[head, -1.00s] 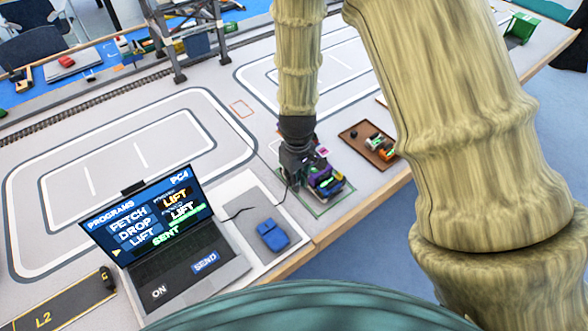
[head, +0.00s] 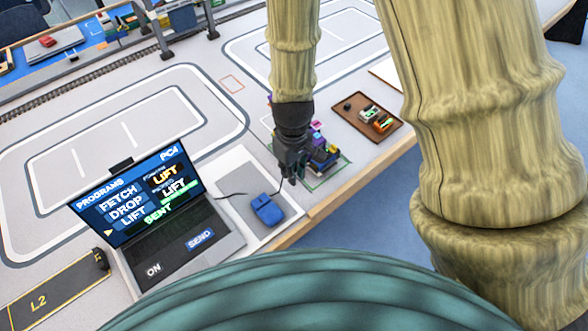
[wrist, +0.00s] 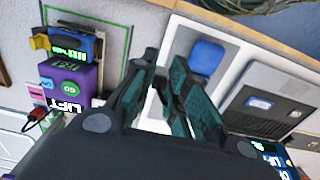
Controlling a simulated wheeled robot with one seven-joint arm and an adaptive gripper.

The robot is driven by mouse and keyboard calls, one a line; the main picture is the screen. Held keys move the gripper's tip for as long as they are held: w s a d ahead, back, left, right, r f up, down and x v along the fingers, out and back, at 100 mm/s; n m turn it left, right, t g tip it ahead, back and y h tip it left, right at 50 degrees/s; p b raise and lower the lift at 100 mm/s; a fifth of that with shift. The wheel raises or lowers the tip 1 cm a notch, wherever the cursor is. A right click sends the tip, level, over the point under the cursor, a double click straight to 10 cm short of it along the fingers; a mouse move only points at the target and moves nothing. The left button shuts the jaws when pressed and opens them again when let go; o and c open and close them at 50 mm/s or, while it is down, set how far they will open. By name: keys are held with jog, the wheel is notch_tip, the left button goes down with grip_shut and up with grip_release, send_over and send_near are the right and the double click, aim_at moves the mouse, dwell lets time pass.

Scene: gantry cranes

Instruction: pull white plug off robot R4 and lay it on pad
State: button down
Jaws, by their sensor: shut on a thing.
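My gripper (head: 291,176) points down just left of the small purple robot (head: 318,158), close to it in the head view. The wrist view shows the gripper's dark green fingers (wrist: 166,68) nearly together, apart from the purple robot (wrist: 68,80) with its lit GO and LIFT labels. The gripper is shut on the white plug, which is mostly hidden by the fingers and hard to tell from the pale surface behind. The pale pad (head: 236,172) lies between laptop and robot. I cannot read R4.
A brown tray (head: 353,108) with small machines stands behind the robot. The table's front edge is close to the right. A gantry track runs along the back.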

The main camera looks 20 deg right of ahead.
jog(key=shift+w+a+p, duration=1.9)
jog(key=shift+w+a, duration=2.1)
jog(key=shift+w, duration=1.4)
send_over(232, 161)
jog(key=shift+p, duration=0.35)
jog(key=shift+f, duration=0.1)
jog(key=shift+f+b, duration=2.35)
jog(key=shift+f, duration=2.65)
jog(key=shift+f+b, duration=0.3)
jog(key=shift+f, duration=0.25)
jog(key=c, duration=1.3)
grip_release()
